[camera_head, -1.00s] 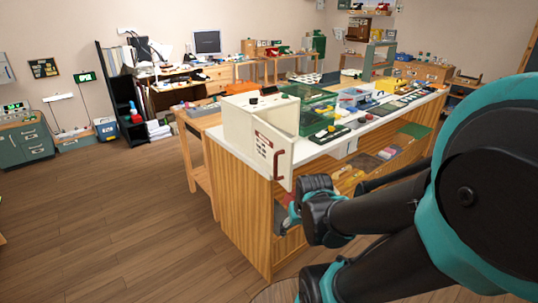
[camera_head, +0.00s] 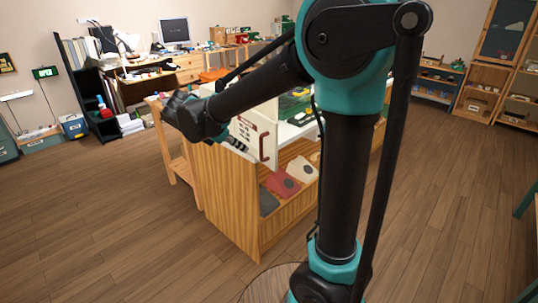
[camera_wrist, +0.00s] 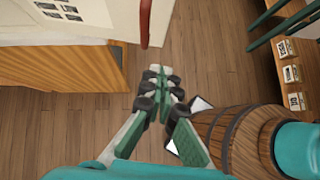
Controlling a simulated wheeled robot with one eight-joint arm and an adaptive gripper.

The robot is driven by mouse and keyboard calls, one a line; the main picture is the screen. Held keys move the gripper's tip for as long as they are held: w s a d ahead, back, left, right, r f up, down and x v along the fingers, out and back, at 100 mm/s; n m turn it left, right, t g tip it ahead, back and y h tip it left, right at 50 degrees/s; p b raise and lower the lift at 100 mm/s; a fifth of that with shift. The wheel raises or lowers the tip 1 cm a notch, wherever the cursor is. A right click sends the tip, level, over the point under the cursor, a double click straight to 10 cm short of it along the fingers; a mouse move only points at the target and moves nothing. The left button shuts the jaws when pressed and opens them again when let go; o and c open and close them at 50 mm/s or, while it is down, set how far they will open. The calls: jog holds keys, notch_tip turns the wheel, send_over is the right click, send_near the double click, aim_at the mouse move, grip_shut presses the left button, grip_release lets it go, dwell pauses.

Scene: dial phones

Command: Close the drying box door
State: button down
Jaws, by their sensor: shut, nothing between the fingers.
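The drying box door (camera_head: 252,136) is a cream panel with a printed label and a dark red handle (camera_head: 264,147). It stands swung out past the counter's end in the head view; my arm hides most of the box. In the wrist view, the door (camera_wrist: 92,14) crosses the upper left, with its red handle (camera_wrist: 145,20) at top centre. My gripper (camera_wrist: 160,76) is shut and empty, below the handle in that picture, with floor behind its tips. In the head view it is partly hidden beside the door's lower left; I cannot tell whether it touches.
The wooden counter (camera_head: 228,195) stands below the door, with open shelves on its right side holding red and cream items. In the wrist view, the counter (camera_wrist: 70,66) lies left of my gripper. A wooden side table (camera_head: 180,160) stands left. Floor in front is clear.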

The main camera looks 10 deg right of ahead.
send_near(273, 156)
notch_tip(273, 156, down, 4)
jog(key=d, duration=0.1)
jog(key=w+d, duration=0.1)
jog(key=shift+w+d+f+n, duration=0.15)
jog(key=shift+w+d+n, duration=0.05)
jog(key=shift+d+n, duration=0.15)
jog(key=shift+w+d, duration=0.25)
jog(key=shift+d, duration=0.2)
